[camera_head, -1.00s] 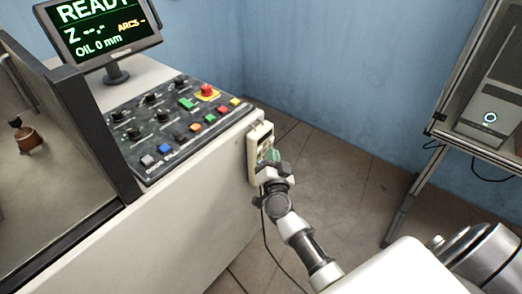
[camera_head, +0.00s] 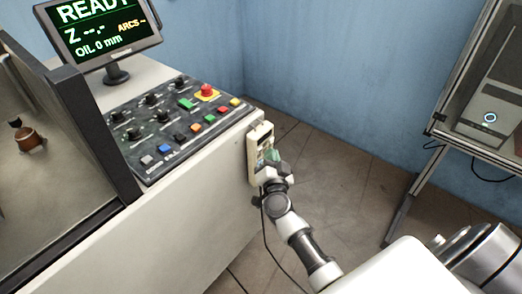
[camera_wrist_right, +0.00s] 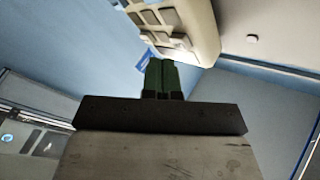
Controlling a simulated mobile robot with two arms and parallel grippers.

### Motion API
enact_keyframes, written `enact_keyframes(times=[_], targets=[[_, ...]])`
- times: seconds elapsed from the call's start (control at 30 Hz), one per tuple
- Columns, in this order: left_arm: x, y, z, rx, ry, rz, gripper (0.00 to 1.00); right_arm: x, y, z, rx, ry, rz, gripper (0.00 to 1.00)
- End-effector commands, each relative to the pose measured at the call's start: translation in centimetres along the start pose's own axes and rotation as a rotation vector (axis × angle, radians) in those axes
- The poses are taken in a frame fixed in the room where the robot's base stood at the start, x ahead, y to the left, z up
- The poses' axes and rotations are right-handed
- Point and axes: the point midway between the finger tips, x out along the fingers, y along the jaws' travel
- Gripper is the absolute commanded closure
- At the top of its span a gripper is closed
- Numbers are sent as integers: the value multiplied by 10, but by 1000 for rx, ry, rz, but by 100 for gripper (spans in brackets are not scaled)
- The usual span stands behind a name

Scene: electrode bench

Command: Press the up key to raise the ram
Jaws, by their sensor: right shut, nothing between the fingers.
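The cream hand pendant (camera_head: 254,150) hangs on the right end of the machine cabinet, with a dark display and small keys on its face. It also shows in the right wrist view (camera_wrist_right: 205,28), where several grey keys line its face. My right gripper (camera_head: 271,156) is at the pendant's front, its green-tipped fingers closed together and empty. In the right wrist view the fingertips (camera_wrist_right: 161,66) are close below the keys; I cannot tell whether they touch one. The key labels are too small to read. My left gripper is not in view.
A control panel (camera_head: 165,150) with coloured buttons and a red stop button (camera_head: 207,90) lies on the cabinet (camera_head: 205,205). A monitor (camera_head: 100,28) reads READY. A dark cable hangs under the pendant. A metal stand (camera_head: 408,205) is at right. The floor between is clear.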

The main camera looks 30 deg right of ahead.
Motion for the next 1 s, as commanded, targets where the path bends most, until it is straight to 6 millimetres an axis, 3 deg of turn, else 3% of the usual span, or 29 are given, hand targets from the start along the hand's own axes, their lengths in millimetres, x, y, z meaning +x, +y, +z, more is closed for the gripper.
enact_keyframes(times=[1.0], targets=[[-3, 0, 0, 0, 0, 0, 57, 8, -6, 6, 2, 0, 0, 100]])
